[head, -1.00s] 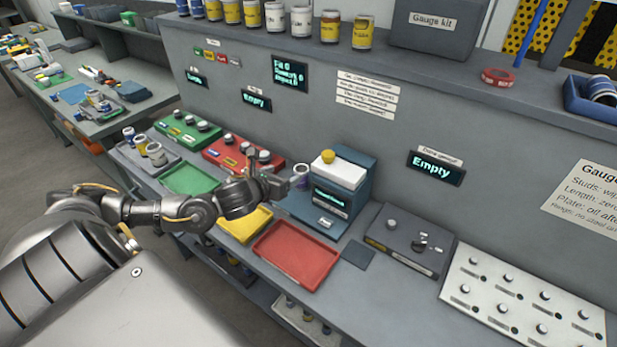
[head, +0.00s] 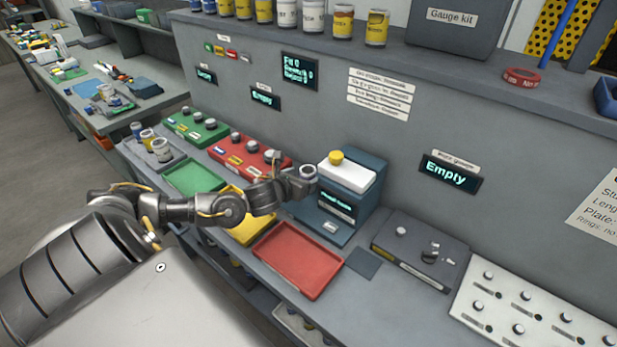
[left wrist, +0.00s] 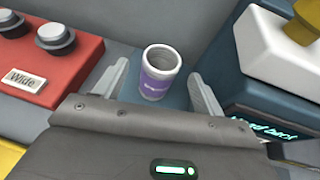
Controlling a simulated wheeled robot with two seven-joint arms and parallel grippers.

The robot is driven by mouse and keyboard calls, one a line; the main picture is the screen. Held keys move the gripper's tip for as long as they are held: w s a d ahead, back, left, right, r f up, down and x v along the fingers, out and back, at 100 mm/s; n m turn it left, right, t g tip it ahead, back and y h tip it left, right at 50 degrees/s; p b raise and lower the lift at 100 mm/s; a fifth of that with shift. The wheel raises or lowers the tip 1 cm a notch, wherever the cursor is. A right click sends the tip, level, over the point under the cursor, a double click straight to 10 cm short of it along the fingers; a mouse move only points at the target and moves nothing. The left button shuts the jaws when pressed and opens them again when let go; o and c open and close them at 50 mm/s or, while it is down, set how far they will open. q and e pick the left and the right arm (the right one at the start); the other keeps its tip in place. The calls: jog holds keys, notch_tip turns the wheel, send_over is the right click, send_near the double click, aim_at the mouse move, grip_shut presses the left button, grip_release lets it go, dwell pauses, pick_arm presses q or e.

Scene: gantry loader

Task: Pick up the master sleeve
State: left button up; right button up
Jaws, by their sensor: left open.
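The master sleeve, a short hollow grey cylinder with a purple label band, stands upright in the left wrist view (left wrist: 160,74) on a blue surface. It also shows in the head view (head: 307,171), just left of the blue and white machine. My left gripper (head: 292,181) is at the sleeve. In the left wrist view its two fingers (left wrist: 158,78) are open, one on each side of the sleeve, with a visible gap at each side. The label's writing is too small to read surely. My right gripper is not in view.
The blue machine (head: 357,205) with a white top and yellow knob stands close right of the gripper. A red block with knobs (head: 243,158) is to the left. A red tray (head: 298,262) and a yellow tray (head: 243,232) lie in front. A grey fixture (head: 420,252) sits further right.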

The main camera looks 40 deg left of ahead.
aim_at(311, 172)
pick_arm(q)
jog(key=shift+w+f, duration=0.15)
jog(key=shift+w, duration=0.25)
jog(key=shift+w+a+p, duration=0.1)
jog(key=shift+w+p, duration=0.25)
jog(key=shift+p, duration=0.1)
jog(key=p+x, duration=0.1)
jog(key=x, duration=0.2)
jog(key=shift+w+a+f, duration=0.1)
jog(key=shift+w, duration=0.1)
jog(key=shift+w+f+p, duration=0.3)
jog(key=shift+w, duration=0.15)
jog(key=c, duration=1.3)
